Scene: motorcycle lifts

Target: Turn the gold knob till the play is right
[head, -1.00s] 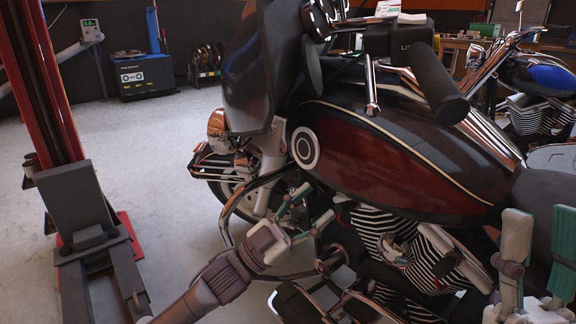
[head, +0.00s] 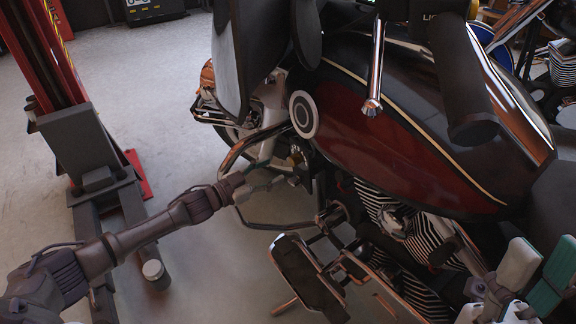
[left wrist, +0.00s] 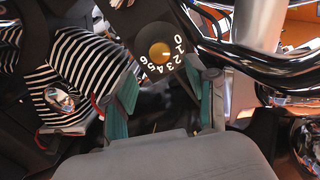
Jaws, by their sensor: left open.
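The gold knob (left wrist: 160,52) sits on a dark dial plate (left wrist: 139,28) with white numbers curving around its right and lower side. A small pale mark shows on the knob, pointing roughly right; its exact reading is unclear. My left gripper (left wrist: 164,78) is open, teal pads on either side and just short of the knob, not visibly touching it. In the head view my left gripper (head: 272,181) is beside the front of the motorcycle's engine; a small gold spot (head: 295,158) shows just past it. My right gripper (head: 535,268) is at the lower right, fingers apart and empty.
The motorcycle (head: 400,140) with a dark red tank fills the middle. Chrome pipes (left wrist: 262,70) run close to the right of the knob, the striped engine fins (left wrist: 85,65) to its left. A red lift post (head: 62,60) stands left. Grey floor lies between.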

